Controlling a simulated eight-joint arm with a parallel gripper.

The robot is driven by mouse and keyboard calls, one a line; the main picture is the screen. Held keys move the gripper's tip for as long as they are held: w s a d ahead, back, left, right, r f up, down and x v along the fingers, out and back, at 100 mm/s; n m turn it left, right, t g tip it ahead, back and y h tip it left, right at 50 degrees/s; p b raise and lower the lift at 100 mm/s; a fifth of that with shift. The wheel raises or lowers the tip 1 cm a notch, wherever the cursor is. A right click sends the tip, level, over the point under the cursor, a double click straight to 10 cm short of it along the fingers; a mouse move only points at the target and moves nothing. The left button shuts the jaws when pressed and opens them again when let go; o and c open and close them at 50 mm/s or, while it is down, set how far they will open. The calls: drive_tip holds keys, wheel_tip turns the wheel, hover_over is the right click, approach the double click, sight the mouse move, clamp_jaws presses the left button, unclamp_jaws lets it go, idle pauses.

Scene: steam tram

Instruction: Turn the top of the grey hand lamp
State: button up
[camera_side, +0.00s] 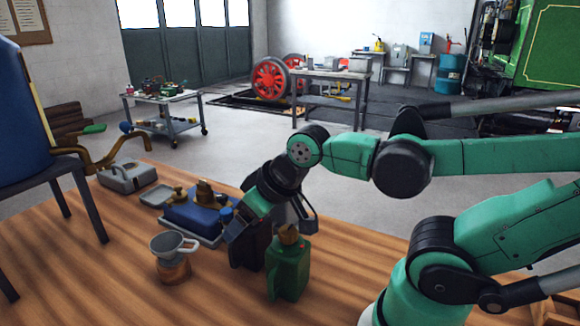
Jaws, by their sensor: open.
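A dark grey object with a loop handle (308,219), which looks like the hand lamp, stands on the wooden bench behind my gripper and a green can. Much of it, including its top, is hidden by my arm, so I cannot tell how the top is turned. My gripper (247,246) points down over the bench, to the left of this object in the picture. It is open. I see nothing held between its dark jaws, and I cannot tell whether it touches anything.
The green can (288,270) stands close to the right of my gripper. A funnel cup (172,246) and a blue tray with brass parts (190,218) are on its left. A grey box with a handle (127,177) sits farther back. The bench's front left is clear.

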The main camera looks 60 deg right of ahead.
drive_tip(key=w+d+r+g, duration=0.1)
drive_tip(key=d, duration=0.1)
drive_tip(key=w+d+r+g, duration=0.1)
drive_tip(key=d, duration=0.2)
drive_tip(key=w+d+r+g+h, duration=0.1)
drive_tip(key=d, duration=0.1)
drive_tip(key=shift+w+d+r+n+g, duration=0.2)
drive_tip(key=shift+d+r+n+g, duration=0.1)
drive_tip(key=shift+d+n, duration=0.1)
drive_tip(key=d+g, duration=0.1)
drive_tip(key=d, duration=0.2)
drive_tip(key=d+g, duration=0.1)
drive_tip(key=d, duration=0.3)
drive_tip(key=w+d+n+g, duration=0.1)
drive_tip(key=d, duration=0.2)
drive_tip(key=shift+d+r+y, duration=0.15)
drive_tip(key=shift+r+y, duration=0.05)
drive_tip(key=shift+y, duration=0.2)
drive_tip(key=shift+d+f+g, duration=0.1)
drive_tip(key=shift+d+g, duration=0.1)
drive_tip(key=shift+g, duration=0.1)
drive_tip(key=shift+f, duration=2.7)
clamp_jaws()
